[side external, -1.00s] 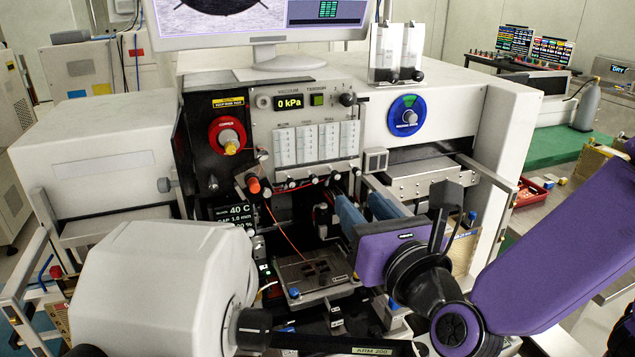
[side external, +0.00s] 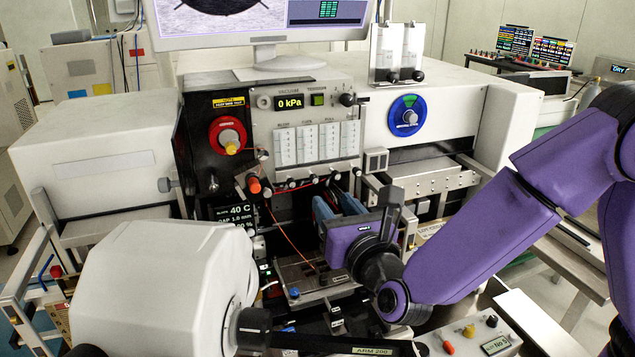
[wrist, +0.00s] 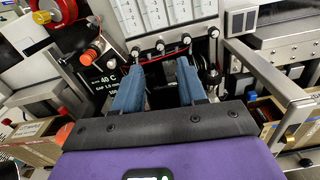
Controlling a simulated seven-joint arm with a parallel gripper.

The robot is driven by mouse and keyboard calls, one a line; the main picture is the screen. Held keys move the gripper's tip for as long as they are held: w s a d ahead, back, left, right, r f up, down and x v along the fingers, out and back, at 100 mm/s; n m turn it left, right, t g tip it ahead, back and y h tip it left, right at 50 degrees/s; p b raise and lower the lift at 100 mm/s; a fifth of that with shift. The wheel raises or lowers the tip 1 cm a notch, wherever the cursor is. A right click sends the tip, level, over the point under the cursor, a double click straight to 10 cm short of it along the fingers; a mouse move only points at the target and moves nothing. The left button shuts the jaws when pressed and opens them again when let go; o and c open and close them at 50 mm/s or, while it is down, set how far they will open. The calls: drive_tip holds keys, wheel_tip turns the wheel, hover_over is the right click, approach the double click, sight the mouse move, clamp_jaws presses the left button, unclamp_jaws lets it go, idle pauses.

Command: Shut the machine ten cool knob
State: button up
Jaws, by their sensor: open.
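A row of small black knobs with pale caps (side external: 313,178) lies under the flow-tube panel (side external: 318,142) on the machine's front. The row also shows in the wrist view (wrist: 160,45). I cannot read which one is marked cool. My gripper (side external: 333,198) has two blue fingers, apart and empty, just below and in front of this row. In the wrist view the fingers (wrist: 159,66) point toward the row, with a gap to the panel. A red-capped knob (side external: 254,185) sticks out left of the row and shows in the wrist view (wrist: 89,56).
A large red dial (side external: 228,135) and a blue dial (side external: 409,116) flank the panel. A red wire (side external: 284,233) hangs below the knobs. The work stage (side external: 310,272) lies under my gripper. A white housing (side external: 160,280) fills the left foreground. A metal rail (wrist: 265,72) stands on the right.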

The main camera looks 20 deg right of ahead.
sight(316, 180)
drive_tip(key=w, duration=0.8)
drive_tip(key=shift+w, duration=0.4)
clamp_jaws()
